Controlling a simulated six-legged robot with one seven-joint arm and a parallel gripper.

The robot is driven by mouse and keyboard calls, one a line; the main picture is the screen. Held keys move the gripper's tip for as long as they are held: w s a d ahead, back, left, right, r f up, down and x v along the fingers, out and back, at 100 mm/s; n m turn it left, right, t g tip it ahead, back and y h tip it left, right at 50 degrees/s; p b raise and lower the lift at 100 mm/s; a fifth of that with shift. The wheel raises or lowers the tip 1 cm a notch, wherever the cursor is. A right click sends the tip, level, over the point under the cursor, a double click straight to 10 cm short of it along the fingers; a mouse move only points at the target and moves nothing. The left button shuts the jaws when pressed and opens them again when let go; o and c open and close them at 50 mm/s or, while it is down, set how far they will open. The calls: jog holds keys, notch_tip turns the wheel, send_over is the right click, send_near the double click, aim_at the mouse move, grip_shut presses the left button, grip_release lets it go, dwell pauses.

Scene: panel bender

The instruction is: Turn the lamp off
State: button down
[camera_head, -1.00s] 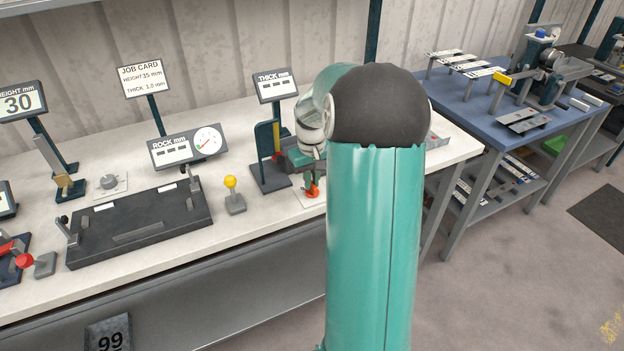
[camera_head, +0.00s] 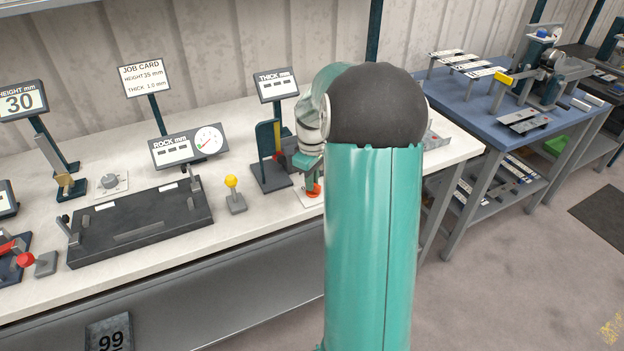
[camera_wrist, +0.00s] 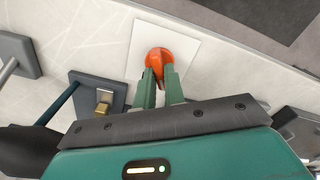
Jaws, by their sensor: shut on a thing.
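An orange-red knob (camera_wrist: 158,56) sits on a white square plate (camera_wrist: 186,43) on the bench top. In the head view the knob (camera_head: 313,191) is near the bench's front edge, partly covered by my gripper (camera_head: 313,184). In the wrist view the two green fingers of my gripper (camera_wrist: 160,76) reach down to the knob and are closed on its raised grip. The fingers hide part of the grip. I cannot pick out a lamp in either view.
The thickness gauge (camera_head: 270,150) stands just left of the knob. A yellow-topped lever (camera_head: 232,190) and a black fixture (camera_head: 140,225) are further left on the white bench (camera_head: 250,235). A blue table (camera_head: 475,115) stands to the right.

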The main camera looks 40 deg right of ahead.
jog(key=c, duration=1.5)
grip_release()
notch_tip(320, 180, up, 14)
jog(key=shift+f, duration=0.1)
